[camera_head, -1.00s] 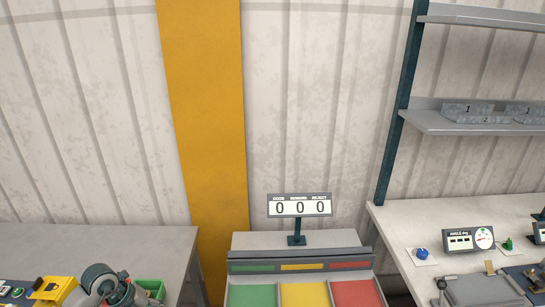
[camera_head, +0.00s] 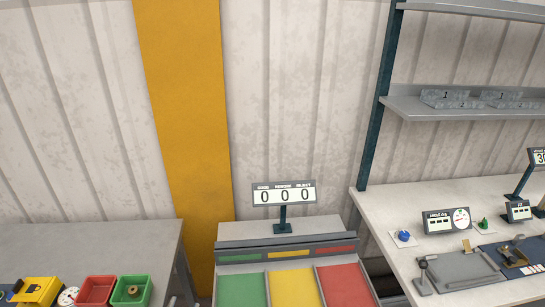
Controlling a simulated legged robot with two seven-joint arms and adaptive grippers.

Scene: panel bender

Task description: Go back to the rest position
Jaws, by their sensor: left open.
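Neither of my grippers shows in the head view now. No arm of mine can be made out over the tables or the sorting stand. Whether anything is held cannot be seen.
A sorting stand (camera_head: 280,234) has green, yellow and red lanes under a counter display (camera_head: 284,193) reading 0 0 0. The right bench (camera_head: 390,212) carries gauges.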

